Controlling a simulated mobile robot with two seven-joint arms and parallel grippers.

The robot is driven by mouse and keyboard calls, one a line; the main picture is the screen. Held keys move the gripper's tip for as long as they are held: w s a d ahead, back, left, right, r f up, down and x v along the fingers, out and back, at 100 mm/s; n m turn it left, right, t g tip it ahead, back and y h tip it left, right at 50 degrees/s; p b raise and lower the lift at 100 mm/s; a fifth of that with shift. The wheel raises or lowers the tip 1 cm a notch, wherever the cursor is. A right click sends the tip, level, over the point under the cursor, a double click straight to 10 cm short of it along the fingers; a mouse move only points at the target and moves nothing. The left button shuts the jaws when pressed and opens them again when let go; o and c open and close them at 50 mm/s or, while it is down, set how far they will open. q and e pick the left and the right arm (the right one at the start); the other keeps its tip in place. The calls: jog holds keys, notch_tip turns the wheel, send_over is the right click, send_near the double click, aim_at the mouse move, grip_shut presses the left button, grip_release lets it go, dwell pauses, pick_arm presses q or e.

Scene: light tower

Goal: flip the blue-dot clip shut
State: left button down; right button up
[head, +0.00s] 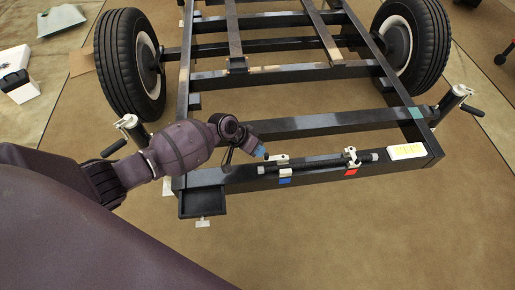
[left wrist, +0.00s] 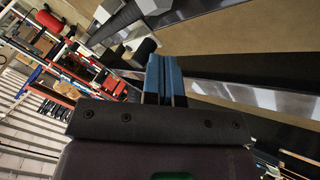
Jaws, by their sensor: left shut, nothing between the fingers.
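The blue-dot clip (head: 279,159) is a small pale metal clip on the front beam of the trailer frame, above a blue mark (head: 285,180). A black rod (head: 315,163) lies along the beam by it. A pale part of the clip shows on the far side of the rod; whether it is latched is too small to tell. My left gripper (head: 261,152), with blue fingertips, is just left of the clip, close to it. In the left wrist view its fingers (left wrist: 163,75) are together and empty, with pale clip parts (left wrist: 115,20) and the rod beyond. My right gripper is not seen.
A second clip (head: 351,155) stands at the rod above a red mark (head: 351,172). A white label block (head: 406,151) is at the beam's right end. Jack posts (head: 130,128) with handles and large wheels (head: 130,62) flank the frame. Floor in front is clear.

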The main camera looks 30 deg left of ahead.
pick_arm(q)
jog(key=shift+s+d+r+n+t+p, duration=0.2)
jog(key=shift+n+t+p, duration=0.1)
jog(key=shift+p, duration=0.1)
jog(key=shift+s, duration=0.1)
